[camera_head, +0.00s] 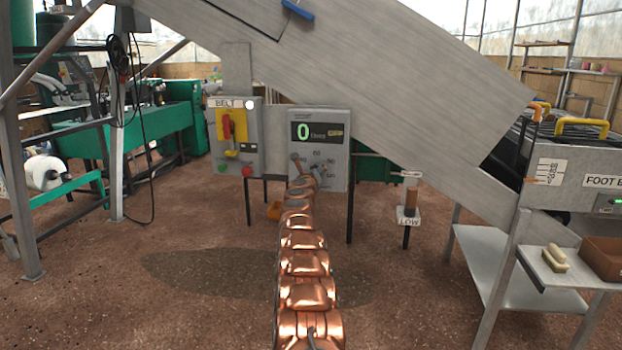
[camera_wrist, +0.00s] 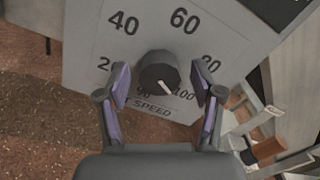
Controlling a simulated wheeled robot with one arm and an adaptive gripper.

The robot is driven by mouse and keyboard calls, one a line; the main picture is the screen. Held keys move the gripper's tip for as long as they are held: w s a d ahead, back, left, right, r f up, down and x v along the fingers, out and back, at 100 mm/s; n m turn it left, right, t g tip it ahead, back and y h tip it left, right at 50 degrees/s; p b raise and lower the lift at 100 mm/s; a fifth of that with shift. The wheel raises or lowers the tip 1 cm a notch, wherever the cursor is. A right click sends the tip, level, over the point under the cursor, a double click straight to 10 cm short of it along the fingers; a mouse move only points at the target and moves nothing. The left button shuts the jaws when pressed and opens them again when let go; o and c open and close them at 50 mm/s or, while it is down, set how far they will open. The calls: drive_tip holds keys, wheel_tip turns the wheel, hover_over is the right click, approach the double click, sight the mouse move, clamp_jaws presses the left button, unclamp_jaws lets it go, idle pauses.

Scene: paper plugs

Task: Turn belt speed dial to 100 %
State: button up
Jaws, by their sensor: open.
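The belt speed dial (camera_wrist: 158,72) is a dark round knob with a white pointer line. The line points to the lower right, toward the 100 mark. The marks 20, 40, 60, 80 and 100 run around it, above a partly hidden SPEED label (camera_wrist: 150,109). My gripper (camera_wrist: 161,82) is open, with one finger on each side of the dial; I cannot tell whether either touches it. In the head view the grey control panel (camera_head: 334,125) shows a green 0 on its display (camera_head: 319,132), and my arm hides part of the dial area.
Left of the panel is a BELT box (camera_head: 234,165) with a red and yellow switch (camera_head: 228,125) and red and green buttons. A sloping metal chute (camera_head: 380,80) passes above. A small post marked LOW (camera_head: 408,215) stands to the right. Floor is open around my arm.

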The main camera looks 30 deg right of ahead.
drive_tip(key=v, duration=0.6)
drive_tip(key=shift+s+a, duration=0.2)
drive_tip(key=shift+s, duration=0.05)
idle(0.6)
drive_tip(key=shift+f, duration=0.15)
idle(0.5)
